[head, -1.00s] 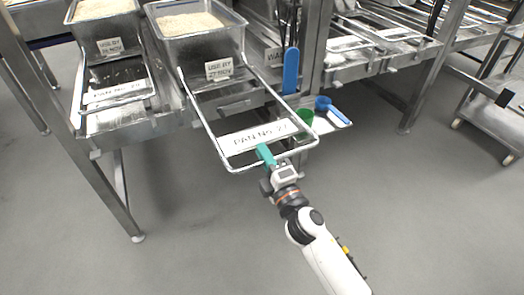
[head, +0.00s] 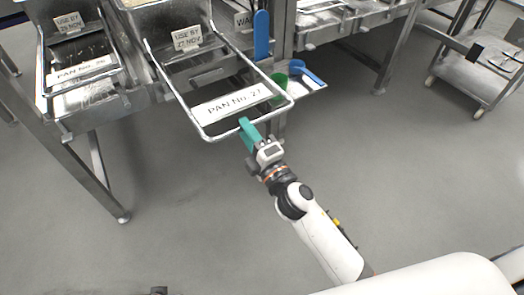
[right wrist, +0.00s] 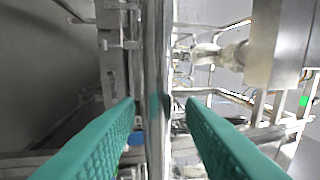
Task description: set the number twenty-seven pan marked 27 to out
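The pan marked 27 (head: 183,75) is a steel pan with a "USE BY 27 NOV" tag at the upper middle of the head view. Its wire frame juts out in front and bears a white "PAN No. 27" label (head: 232,101). My right gripper (head: 244,122) has teal fingers at the frame's front bar. In the right wrist view the bar (right wrist: 158,70) runs between the fingers, with a gap on each side, so the gripper is open around it. The pan's upper part is cut off by the head view's top edge.
A steel trolley (head: 480,75) is at far right. The grey floor in front is clear.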

